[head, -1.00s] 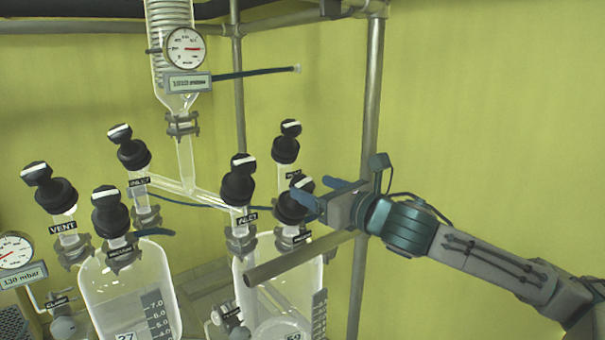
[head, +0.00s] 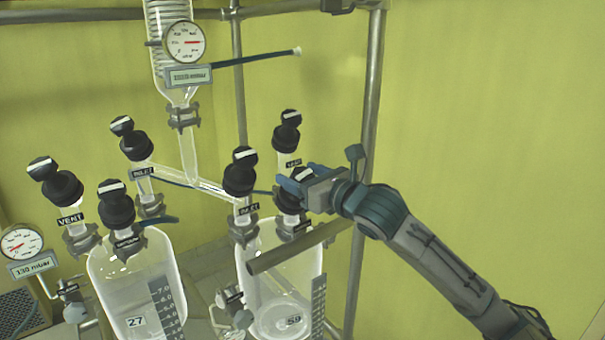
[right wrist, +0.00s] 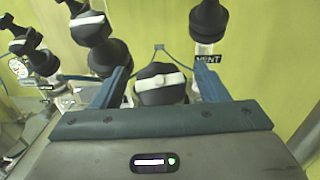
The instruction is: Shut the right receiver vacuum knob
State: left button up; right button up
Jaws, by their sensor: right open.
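The right receiver (head: 255,300) is a clear glass vessel marked 59, with several black knobs on top. Its vacuum knob (head: 294,207) is partly hidden behind my right gripper (head: 298,178) in the head view. In the right wrist view, this black knob (right wrist: 162,96) with a white bar (right wrist: 160,81) lies between the two blue fingers of my right gripper (right wrist: 159,75). The bar runs roughly across the picture, slightly tilted. The fingers are open, with a gap on each side of the knob. My left gripper is not in view.
The inlet knob (head: 240,172) stands left of the gripper and the vent knob (head: 287,130) behind it. A metal bar (head: 300,248) crosses in front of the receiver. A frame post (head: 365,150) rises close to my right arm. The left receiver (head: 135,290) stands further left.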

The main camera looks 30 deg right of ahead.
jog(key=c, duration=1)
